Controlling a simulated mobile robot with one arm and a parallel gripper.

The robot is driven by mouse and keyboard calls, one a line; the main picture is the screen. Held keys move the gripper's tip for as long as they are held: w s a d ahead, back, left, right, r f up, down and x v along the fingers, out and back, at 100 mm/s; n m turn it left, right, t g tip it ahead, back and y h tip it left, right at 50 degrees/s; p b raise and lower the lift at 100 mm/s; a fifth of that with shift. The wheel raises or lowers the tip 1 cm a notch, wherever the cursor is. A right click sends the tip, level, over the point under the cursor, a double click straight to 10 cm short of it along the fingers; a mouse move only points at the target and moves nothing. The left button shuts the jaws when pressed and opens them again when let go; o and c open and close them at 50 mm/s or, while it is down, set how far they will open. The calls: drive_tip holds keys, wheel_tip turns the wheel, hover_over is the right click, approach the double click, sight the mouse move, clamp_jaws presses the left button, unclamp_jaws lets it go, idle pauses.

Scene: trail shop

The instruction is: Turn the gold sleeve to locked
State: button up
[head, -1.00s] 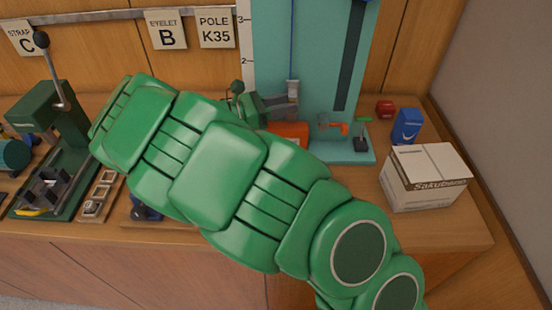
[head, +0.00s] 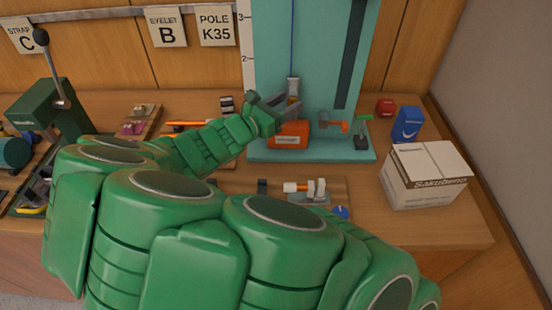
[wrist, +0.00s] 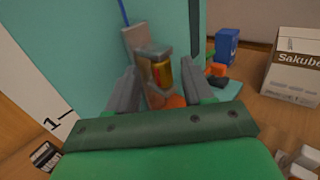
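The gold sleeve (wrist: 162,72), with a red patch on it, sits in a grey metal fitting (wrist: 148,58) in front of the teal stand in the wrist view. In the head view the fitting (head: 293,86) hangs at the lower end of a blue cord; the sleeve's colour is hard to make out there. My gripper (wrist: 159,78) is open, with one grey finger on each side of the sleeve's line. In the head view my gripper (head: 282,103) is just below the fitting. Contact cannot be told. The sleeve's far side is hidden.
The teal stand (head: 270,60) carries an orange block (head: 289,134) below my gripper and an orange-and-green clamp (head: 335,125). A blue container (head: 407,124) and a white carton (head: 427,185) stand at right. A green press (head: 58,108) stands at left.

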drive_tip(key=shift+s+d+r+n+t+y, duration=0.1)
drive_tip(key=shift+d+n+t+y, duration=0.05)
drive_tip(key=shift+n+t+y, duration=0.3)
drive_tip(key=shift+s+a, duration=0.15)
drive_tip(key=shift+a, duration=0.05)
drive_tip(key=shift+v, duration=3.75)
drive_tip(key=d+f+m+g, duration=0.1)
drive_tip(key=f+m+g, duration=0.1)
drive_tip(key=s+d+f+m+g+y, duration=0.1)
drive_tip(key=d+f+m+g, duration=0.1)
drive_tip(key=f+g, duration=0.1)
drive_tip(key=s+d+f+m+g+y, duration=0.1)
drive_tip(key=d+f+m+g, duration=0.1)
drive_tip(key=f+m+g, duration=0.1)
drive_tip(key=shift+d+f+y, duration=0.2)
drive_tip(key=shift+d+y, duration=0.05)
drive_tip(key=shift+s+a+f+m+g+y, duration=0.15)
drive_tip(key=shift+s+f+m+g+y, duration=0.15)
drive_tip(key=shift+f+m+g+y, duration=0.25)
drive_tip(key=shift+s+a+f+m+g+y, duration=0.15)
drive_tip(key=shift+a+f+m+g+y, duration=0.3)
drive_tip(key=shift+m+y, duration=0.3)
drive_tip(key=shift+a+m+g+y, duration=0.45)
drive_tip(key=shift+a+m+y, duration=0.2)
drive_tip(key=shift+m+y, duration=0.3)
